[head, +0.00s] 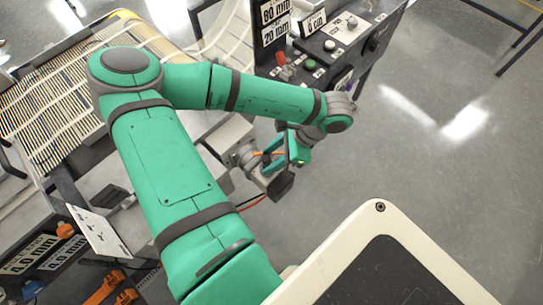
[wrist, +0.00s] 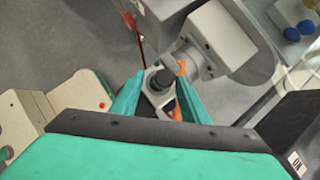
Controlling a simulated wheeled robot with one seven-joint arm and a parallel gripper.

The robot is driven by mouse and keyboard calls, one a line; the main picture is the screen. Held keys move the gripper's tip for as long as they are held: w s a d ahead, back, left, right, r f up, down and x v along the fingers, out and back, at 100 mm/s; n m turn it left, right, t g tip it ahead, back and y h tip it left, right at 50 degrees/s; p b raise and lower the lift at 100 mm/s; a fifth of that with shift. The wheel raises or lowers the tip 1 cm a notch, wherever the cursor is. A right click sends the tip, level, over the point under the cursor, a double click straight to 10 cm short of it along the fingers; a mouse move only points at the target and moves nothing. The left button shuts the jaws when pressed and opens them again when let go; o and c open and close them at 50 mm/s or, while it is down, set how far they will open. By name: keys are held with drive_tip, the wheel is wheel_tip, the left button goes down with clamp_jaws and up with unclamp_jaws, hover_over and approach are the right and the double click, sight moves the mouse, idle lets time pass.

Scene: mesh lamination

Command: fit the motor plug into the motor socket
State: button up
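My gripper (wrist: 161,78) has its two green fingers apart, one on each side of a dark grey round connector piece (wrist: 160,77) next to the grey motor housing (wrist: 218,38). I cannot tell whether the fingers touch this piece, or whether it is the plug or the socket. An orange part (wrist: 180,68) shows by the right fingertip. In the head view my gripper (head: 283,165) is beside the grey motor (head: 246,157), with a thin orange strip (head: 268,153) between them. The plug and socket are too small and covered to tell apart there.
The slatted mesh conveyor (head: 45,115) lies at the left. A red cable (wrist: 133,25) runs near the motor. Open floor (head: 440,150) lies to the right.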

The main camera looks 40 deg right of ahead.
drive_tip(key=v, duration=1.2)
drive_tip(key=shift+s, duration=0.1)
